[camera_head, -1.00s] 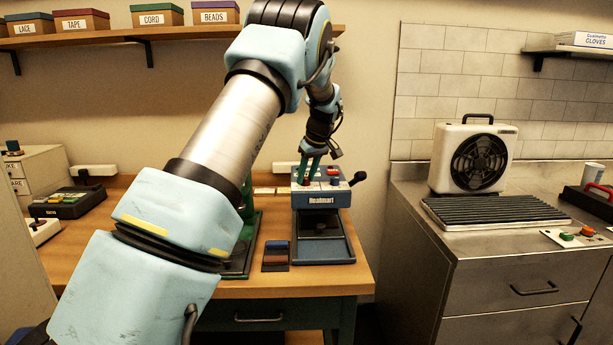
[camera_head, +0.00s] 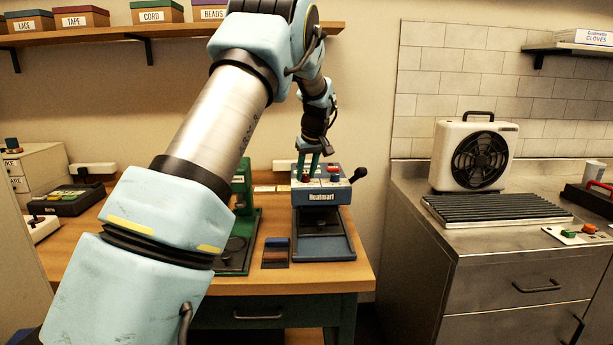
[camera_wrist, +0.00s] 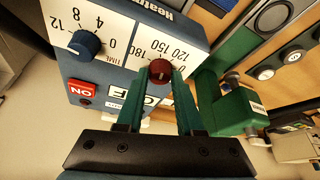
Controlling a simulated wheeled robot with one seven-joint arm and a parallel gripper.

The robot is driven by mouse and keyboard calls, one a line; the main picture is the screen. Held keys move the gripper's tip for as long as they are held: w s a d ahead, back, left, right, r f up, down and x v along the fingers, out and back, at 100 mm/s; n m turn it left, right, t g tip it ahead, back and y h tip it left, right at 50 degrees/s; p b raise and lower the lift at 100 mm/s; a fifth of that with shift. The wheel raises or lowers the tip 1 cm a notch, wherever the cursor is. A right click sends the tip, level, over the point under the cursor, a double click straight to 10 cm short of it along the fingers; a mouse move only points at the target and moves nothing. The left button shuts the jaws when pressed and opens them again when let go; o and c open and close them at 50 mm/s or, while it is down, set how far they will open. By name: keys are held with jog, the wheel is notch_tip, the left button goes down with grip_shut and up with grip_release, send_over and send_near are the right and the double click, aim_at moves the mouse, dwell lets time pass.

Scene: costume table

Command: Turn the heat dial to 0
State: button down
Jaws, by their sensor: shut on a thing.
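The heat dial is a dark red round knob (camera_wrist: 160,73) on the white panel of the blue Heatmart press (camera_head: 322,222). Its printed scale shows 0, 120, 150 and 180. My gripper (camera_wrist: 159,82) is shut on the dial, with one green finger on each side of it. The 0 mark sits close by the right fingertip in the wrist view. I cannot clearly read where the dial points. In the head view my gripper (camera_head: 307,172) comes down from above onto the left part of the press top.
A black-knobbed lever (camera_head: 359,174) sticks out at the right of the press. A green machine (camera_head: 241,215) stands close on the left. Colored swatches (camera_head: 275,252) lie in front.

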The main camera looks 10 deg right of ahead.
jog(key=m, duration=0.1)
jog(key=m+h+b, duration=0.1)
jog(key=m, duration=0.1)
jog(key=shift+a+m, duration=0.2)
jog(key=shift+m, duration=0.1)
jog(key=m+h, duration=0.1)
jog(key=m, duration=0.1)
jog(key=m+h, duration=0.1)
jog(key=m, duration=0.1)
jog(key=shift+w+a+m+g, duration=0.1)
jog(key=shift+a+m+g, duration=0.05)
jog(key=shift+m+g, duration=0.15)
jog(key=m, duration=0.2)
jog(key=m+g+h, duration=0.1)
jog(key=m, duration=0.2)
jog(key=shift+w+r+h+p, duration=0.1)
jog(key=shift+h+p, duration=0.2)
jog(key=shift+p, duration=0.05)
jog(key=shift+m+g+p, duration=0.5)
jog(key=shift+m+g, duration=0.4)
jog(key=shift+m, duration=1.1)
jog(key=c, duration=0.6)
grip_release()
jog(key=shift+o, duration=0.2)
